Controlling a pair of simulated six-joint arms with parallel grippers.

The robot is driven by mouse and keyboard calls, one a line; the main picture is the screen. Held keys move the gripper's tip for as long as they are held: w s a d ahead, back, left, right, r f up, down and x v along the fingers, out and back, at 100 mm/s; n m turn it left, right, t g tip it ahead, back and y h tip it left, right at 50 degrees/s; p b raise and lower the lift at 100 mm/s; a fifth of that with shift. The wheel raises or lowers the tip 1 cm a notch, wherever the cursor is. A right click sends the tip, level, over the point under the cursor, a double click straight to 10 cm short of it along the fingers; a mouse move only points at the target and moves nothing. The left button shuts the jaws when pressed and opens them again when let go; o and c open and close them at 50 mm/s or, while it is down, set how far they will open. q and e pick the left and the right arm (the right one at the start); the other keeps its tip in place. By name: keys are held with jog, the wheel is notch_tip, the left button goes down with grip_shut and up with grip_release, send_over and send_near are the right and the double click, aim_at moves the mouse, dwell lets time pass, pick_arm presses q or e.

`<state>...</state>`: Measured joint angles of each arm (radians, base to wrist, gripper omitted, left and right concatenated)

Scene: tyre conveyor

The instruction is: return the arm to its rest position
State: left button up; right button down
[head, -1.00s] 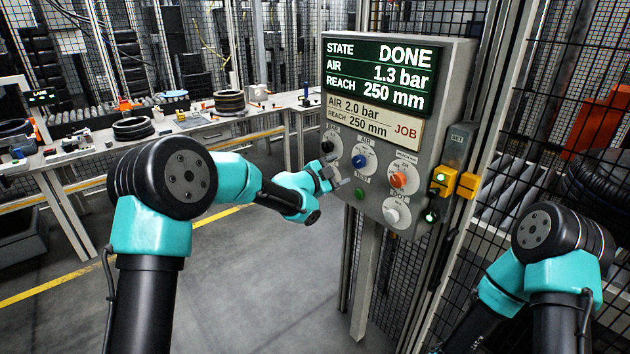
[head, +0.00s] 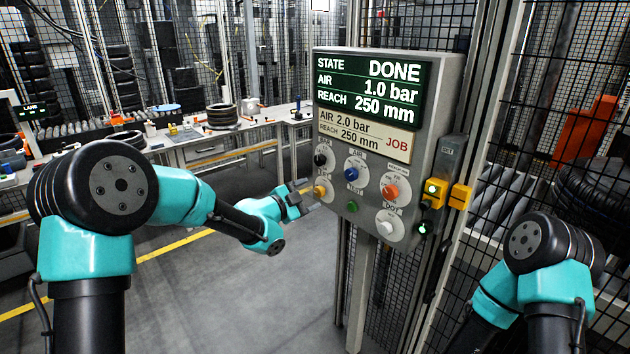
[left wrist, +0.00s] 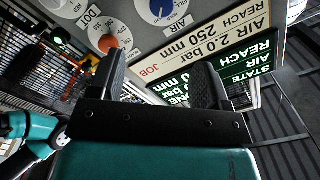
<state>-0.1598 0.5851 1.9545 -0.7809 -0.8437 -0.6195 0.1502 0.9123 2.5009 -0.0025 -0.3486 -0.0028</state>
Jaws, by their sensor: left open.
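My left arm enters from the left in the head view. The screen (head: 368,88) reads DONE, 1.0 bar and 250 mm; the job plate (head: 362,133) reads 2.0 bar and 250 mm. My right arm shows at the lower right, its gripper out of view.
The panel stands on a post (head: 361,290) before mesh fencing. Its face carries a blue knob (head: 351,173), an orange knob (head: 390,192) and several other controls. A workbench (head: 205,147) with tyres (head: 222,116) is at the back left. The grey floor between is clear.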

pick_arm(q)
jog(key=s+a+f+n+g+y, duration=0.2)
jog(key=s+a+f+n, duration=0.15)
jog(key=f, duration=0.65)
jog(key=s+a+f+n+g+y, duration=0.1)
jog(key=s+a+f+n+y, duration=0.25)
jog(key=f, duration=0.65)
jog(key=s+a+f+n+g+y, duration=0.15)
jog(key=s+f+n, duration=0.3)
jog(key=f, duration=0.55)
jog(key=s+a+f+n+g, duration=0.1)
jog(key=s+f, duration=0.3)
jog(key=s, duration=0.4)
jog(key=s+a+f+n+g+y, duration=0.1)
jog(key=s+f+n+g, duration=0.3)
jog(key=s, duration=0.5)
jog(key=s+a+f+n+g, duration=0.2)
jog(key=s+f, duration=0.3)
jog(key=s, duration=0.3)
jog(key=shift+s+a+f+n+y, duration=0.2)
jog(key=shift+s+a+n+y, duration=0.15)
jog(key=shift+a+n, duration=0.25)
jog(key=shift+w+a+g, duration=0.1)
jog(key=shift+g, duration=0.15)
dwell(1.1)
